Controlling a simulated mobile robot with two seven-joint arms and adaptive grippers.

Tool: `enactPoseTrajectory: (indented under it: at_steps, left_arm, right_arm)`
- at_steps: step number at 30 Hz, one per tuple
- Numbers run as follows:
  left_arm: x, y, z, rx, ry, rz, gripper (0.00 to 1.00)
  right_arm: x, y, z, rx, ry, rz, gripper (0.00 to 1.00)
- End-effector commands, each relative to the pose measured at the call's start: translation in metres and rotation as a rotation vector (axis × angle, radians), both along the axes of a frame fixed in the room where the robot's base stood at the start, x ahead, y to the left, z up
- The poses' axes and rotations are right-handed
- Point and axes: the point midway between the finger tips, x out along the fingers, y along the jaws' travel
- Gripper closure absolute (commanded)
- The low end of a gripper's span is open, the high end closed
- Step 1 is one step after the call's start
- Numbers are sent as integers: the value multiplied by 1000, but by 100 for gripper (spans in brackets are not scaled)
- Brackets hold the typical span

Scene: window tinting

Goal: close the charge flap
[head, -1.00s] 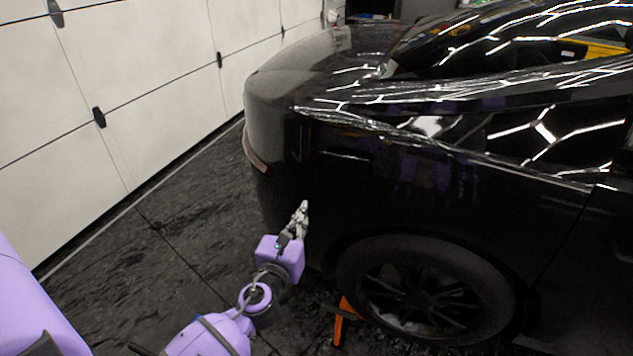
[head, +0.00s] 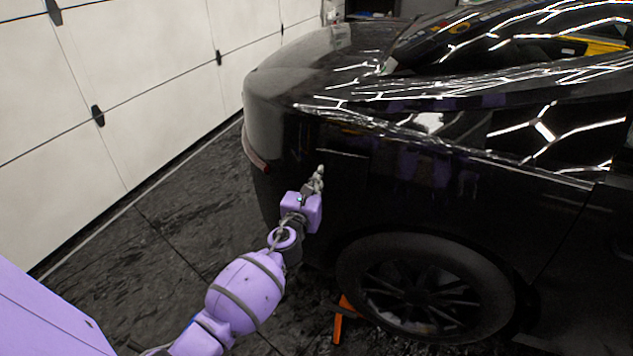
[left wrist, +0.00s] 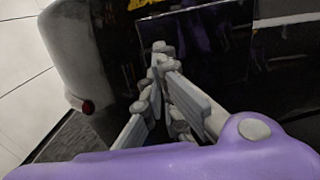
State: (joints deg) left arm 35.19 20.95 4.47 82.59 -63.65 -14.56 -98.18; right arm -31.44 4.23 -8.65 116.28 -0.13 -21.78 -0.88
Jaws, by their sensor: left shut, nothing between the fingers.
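My right gripper is not in view.
The black car (head: 450,180) fills the right side, with its rear wheel (head: 420,290) below my left gripper. An orange stand (head: 340,322) is beside the wheel. A white panelled door (head: 110,90) stands at left, with clear dark floor (head: 170,215) between.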

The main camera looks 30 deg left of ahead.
Motion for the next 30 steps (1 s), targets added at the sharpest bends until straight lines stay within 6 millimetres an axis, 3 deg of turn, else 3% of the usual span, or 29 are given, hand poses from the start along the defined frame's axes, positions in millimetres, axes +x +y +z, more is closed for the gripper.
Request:
enactPoseTrajectory:
  at_steps: [9, 16, 30]
  left_arm:
    - [1, 0, 0, 1, 0, 0, 100]
    - [17, 12, -1, 3, 2, 0, 100]
    - [15, 14, 0, 1, 1, -1, 100]
  right_arm:
    - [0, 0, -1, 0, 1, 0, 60]
    - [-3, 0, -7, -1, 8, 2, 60]
    - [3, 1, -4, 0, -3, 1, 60]
